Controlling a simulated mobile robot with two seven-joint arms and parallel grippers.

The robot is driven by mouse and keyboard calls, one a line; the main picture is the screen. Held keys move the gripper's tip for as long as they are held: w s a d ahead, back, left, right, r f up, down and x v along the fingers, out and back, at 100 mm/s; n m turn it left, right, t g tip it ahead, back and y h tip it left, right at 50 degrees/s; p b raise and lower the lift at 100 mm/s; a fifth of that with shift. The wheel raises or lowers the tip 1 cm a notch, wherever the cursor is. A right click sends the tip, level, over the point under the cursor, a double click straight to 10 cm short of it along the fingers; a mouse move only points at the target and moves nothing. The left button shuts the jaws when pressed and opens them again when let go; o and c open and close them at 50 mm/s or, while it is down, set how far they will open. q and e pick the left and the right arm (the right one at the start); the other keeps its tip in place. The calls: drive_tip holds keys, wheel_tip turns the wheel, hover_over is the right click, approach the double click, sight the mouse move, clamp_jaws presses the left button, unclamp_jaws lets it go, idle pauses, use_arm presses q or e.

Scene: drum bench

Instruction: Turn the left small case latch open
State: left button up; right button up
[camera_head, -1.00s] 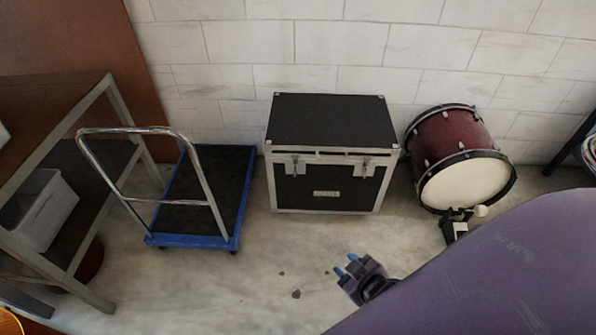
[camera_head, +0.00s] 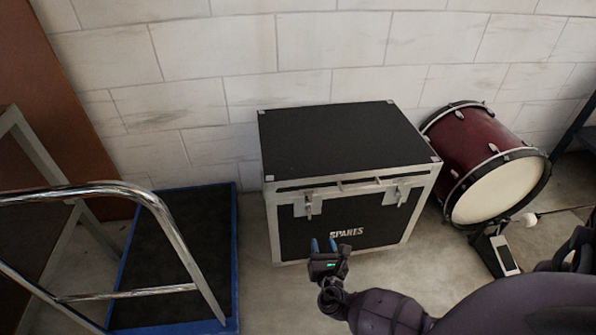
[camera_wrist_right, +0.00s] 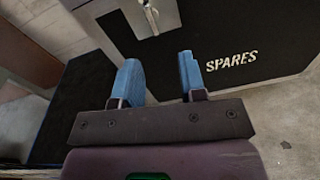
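The black case (camera_head: 345,140) with silver edges and the word SPARES stands on the floor against the wall. Its left latch (camera_head: 308,205) is a metal plate with a small lever hanging down on the front; its right latch (camera_head: 398,194) looks similar. My right gripper (camera_head: 323,245) is in front of the case, below and slightly right of the left latch, apart from it. In the right wrist view its two blue fingers (camera_wrist_right: 160,80) are spread with nothing between them. The left latch (camera_wrist_right: 150,14) shows beyond them at the top, partly cut off. My left gripper is not in view.
A blue cart (camera_head: 232,215) with a chrome handle (camera_head: 150,200) stands left of the case. A dark red drum (camera_head: 475,145) with a pedal (camera_head: 507,255) stands close on the right. Some bare floor (camera_head: 425,255) shows between case and drum.

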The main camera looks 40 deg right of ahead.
sight(310, 214)
drive_tip(key=w+d+b, duration=0.1)
drive_tip(key=w, duration=0.2)
drive_tip(key=w+d+n+b, duration=0.1)
drive_tip(key=w+d, duration=0.1)
drive_tip(key=w, duration=0.2)
drive_tip(key=w+d+f+n, duration=0.1)
drive_tip(key=w+d, duration=0.1)
drive_tip(key=w, duration=0.1)
drive_tip(key=shift+w+t+b, duration=0.2)
drive_tip(key=shift+t+b, duration=0.2)
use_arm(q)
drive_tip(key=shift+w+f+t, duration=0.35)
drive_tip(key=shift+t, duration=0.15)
use_arm(e)
drive_tip(key=shift+w+d, duration=0.3)
drive_tip(key=shift+w, duration=0.2)
drive_tip(key=shift+r, duration=0.1)
drive_tip(key=shift+c, duration=0.3)
clamp_jaws()
